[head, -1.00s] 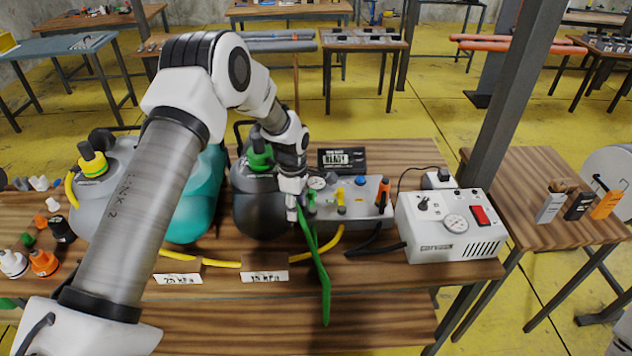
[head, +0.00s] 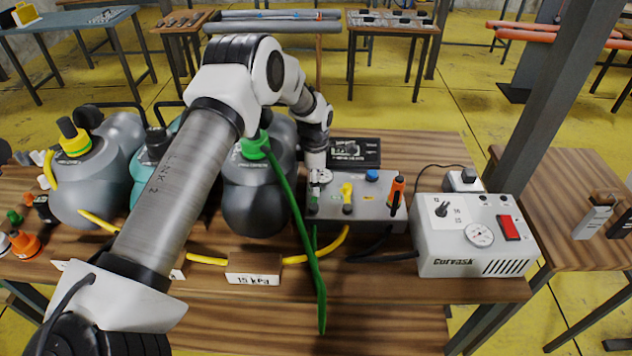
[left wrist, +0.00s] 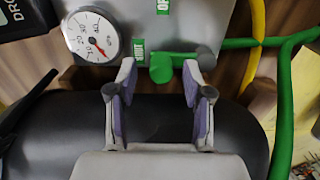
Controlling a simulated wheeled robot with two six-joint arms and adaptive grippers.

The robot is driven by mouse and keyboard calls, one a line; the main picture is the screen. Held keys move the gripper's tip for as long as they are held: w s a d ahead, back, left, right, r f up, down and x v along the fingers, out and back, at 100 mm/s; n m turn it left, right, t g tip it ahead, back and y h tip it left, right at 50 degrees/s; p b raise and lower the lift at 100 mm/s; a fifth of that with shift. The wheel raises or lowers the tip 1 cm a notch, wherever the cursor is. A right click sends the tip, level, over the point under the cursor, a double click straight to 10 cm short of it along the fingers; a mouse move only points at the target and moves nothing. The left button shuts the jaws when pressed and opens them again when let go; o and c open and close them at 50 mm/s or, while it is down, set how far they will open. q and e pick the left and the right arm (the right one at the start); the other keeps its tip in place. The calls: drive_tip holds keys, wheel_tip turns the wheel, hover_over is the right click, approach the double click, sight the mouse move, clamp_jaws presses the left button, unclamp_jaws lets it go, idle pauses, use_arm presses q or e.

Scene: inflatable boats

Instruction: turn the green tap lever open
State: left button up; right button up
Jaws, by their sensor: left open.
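The grey valve box (head: 368,212) stands on the wooden bench, with small coloured parts along its top. In the left wrist view a green piece with a round end (left wrist: 160,68) shows on its face; I take it for the green tap, and a green bar or hose runs from it to the right. My left gripper (head: 317,184) is at the box's left end. In the left wrist view its fingers (left wrist: 160,88) are apart and empty, the green round end just beyond and between the tips. Contact cannot be told. My right gripper is not in view.
A green hose (head: 298,215) hangs over the bench front. A white pump unit (head: 475,235) is at right. A round gauge (left wrist: 91,37) sits left of the green piece. Yellow tubes cross the bench.

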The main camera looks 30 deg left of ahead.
use_arm(q)
drive_tip(key=shift+f, duration=0.7)
drive_tip(key=shift+s, duration=0.1)
clamp_jaws()
drive_tip(key=shift+d, duration=0.1)
drive_tip(key=shift+w+d+m+b, duration=0.2)
drive_tip(key=shift+d+m, duration=0.15)
drive_tip(key=shift+m, duration=0.45)
drive_tip(key=shift+w+d+m+b, duration=0.1)
drive_tip(key=shift+d+m+b, duration=0.15)
drive_tip(key=shift+m, duration=0.55)
drive_tip(key=d+m, duration=0.1)
drive_tip(key=m, duration=0.1)
drive_tip(key=shift+d+m, duration=0.15)
drive_tip(key=shift+m, duration=0.25)
drive_tip(key=d+m, duration=0.1)
drive_tip(key=m, duration=0.1)
drive_tip(key=shift+d+m+b, duration=0.15)
drive_tip(key=shift+m+b, duration=0.15)
drive_tip(key=shift+s+d+m, duration=0.2)
drive_tip(key=shift+d+m, duration=0.15)
drive_tip(key=shift+m, duration=0.5)
drive_tip(key=shift+s+d+m, duration=0.15)
drive_tip(key=shift+d+m, duration=0.2)
drive_tip(key=shift+m, duration=0.5)
